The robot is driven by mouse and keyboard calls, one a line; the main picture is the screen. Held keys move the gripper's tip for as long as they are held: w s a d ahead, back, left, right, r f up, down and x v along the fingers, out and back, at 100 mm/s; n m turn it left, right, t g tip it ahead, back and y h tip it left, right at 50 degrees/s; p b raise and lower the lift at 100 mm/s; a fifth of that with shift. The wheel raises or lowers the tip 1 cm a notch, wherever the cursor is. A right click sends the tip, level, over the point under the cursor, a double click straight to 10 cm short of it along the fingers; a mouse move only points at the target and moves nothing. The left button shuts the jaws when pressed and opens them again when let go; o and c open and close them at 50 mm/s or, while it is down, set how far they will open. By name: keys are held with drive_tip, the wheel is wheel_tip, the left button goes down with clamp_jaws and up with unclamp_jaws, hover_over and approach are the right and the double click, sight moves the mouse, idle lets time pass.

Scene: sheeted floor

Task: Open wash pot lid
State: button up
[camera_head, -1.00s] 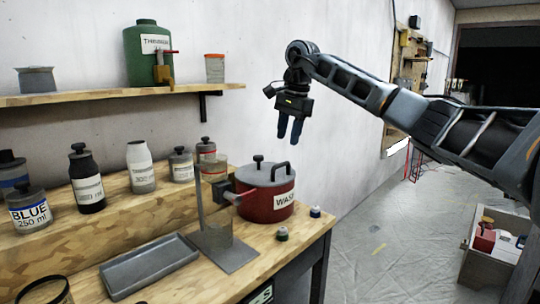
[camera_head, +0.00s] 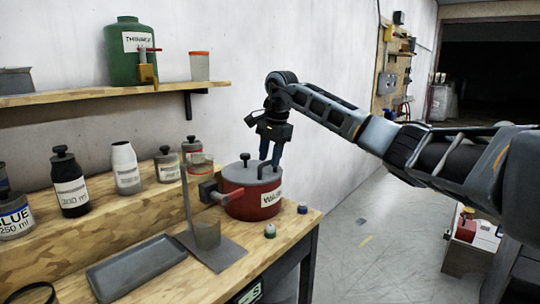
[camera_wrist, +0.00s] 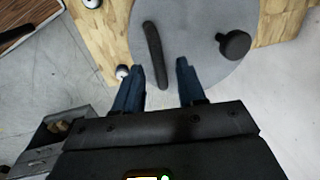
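The wash pot (camera_head: 252,205) is red with a white label and stands at the bench's right end. Its grey lid (camera_head: 235,175) is on, with a round knob (camera_head: 245,157) and an arched bar handle. The wrist view shows the lid from above (camera_wrist: 195,60), with the knob (camera_wrist: 235,44) at right and the bar handle (camera_wrist: 152,45) nearer the middle. My gripper (camera_head: 271,163) is over the lid's right side at the handle. In the wrist view its fingers (camera_wrist: 160,66) are apart, and the handle's near end lies in line between them. I cannot tell their height exactly.
A clear beaker on a stand (camera_head: 208,235) is left of the pot. Bottles (camera_head: 70,185) line the raised ledge, and a grey tray (camera_head: 135,268) lies at front. The floor at right (camera_head: 365,235) is mostly open.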

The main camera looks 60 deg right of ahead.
clamp_jaws()
idle(0.4)
drive_tip(key=shift+r, duration=0.1)
